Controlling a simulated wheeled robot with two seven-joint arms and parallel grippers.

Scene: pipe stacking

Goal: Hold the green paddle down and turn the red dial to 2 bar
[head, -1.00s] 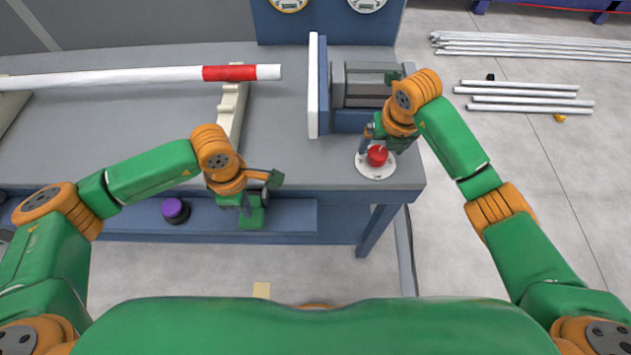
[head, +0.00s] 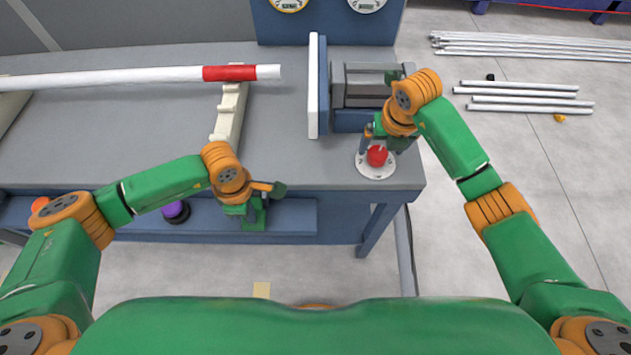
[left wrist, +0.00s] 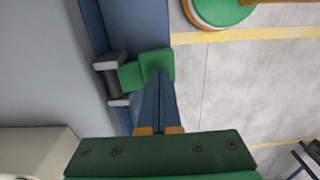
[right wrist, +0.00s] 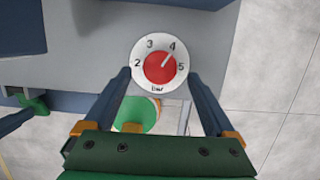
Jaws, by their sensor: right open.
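The green paddle (head: 253,222) sticks out from the front of the bench below its top. It also shows in the left wrist view (left wrist: 131,75), joined to a grey hinge bracket. My left gripper (left wrist: 159,74) is shut, with its fingertips together over the paddle; I cannot tell whether they press on it. The red dial (right wrist: 160,67) sits on a white numbered plate marked "bar", and its white pointer is near 4. It also shows in the head view (head: 377,156) at the bench's right corner. My right gripper (right wrist: 160,74) is open, its fingers on either side of the dial, apart from it.
A purple knob (head: 177,211) is left of the paddle. A white pipe with a red band (head: 229,73) lies across the bench. A grey vise-like block (head: 364,85) stands behind the dial. Two gauges (head: 288,3) are at the back. Pipes (head: 520,88) lie on the floor at right.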

